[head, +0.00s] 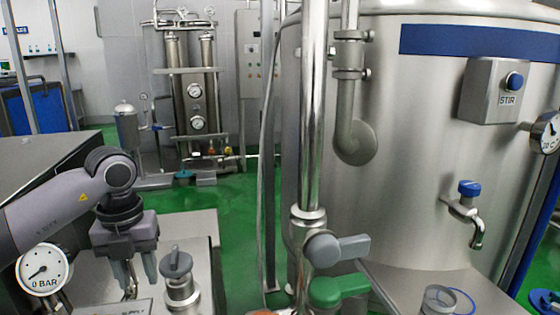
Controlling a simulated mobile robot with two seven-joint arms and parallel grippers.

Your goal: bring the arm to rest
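My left arm (62,212) comes in from the left, grey with a dark wrist. My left gripper (141,284) points down, its two fingers apart with nothing seen between them. It hangs over the steel cabinet top, just left of a grey-knobbed valve (176,264) and apart from it. A label reading in part "SUPPLY" (128,308) lies below the fingers, partly cut off. My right gripper is not in view.
A round gauge marked "0 BAR" (43,270) stands close below my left arm. A vertical steel pipe (314,120) carries a grey handle (338,247) and a green handle (338,290). A large tank (420,180) fills the right, with a blue-topped tap (465,212), a STIR button (515,81) and a glass (440,300).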

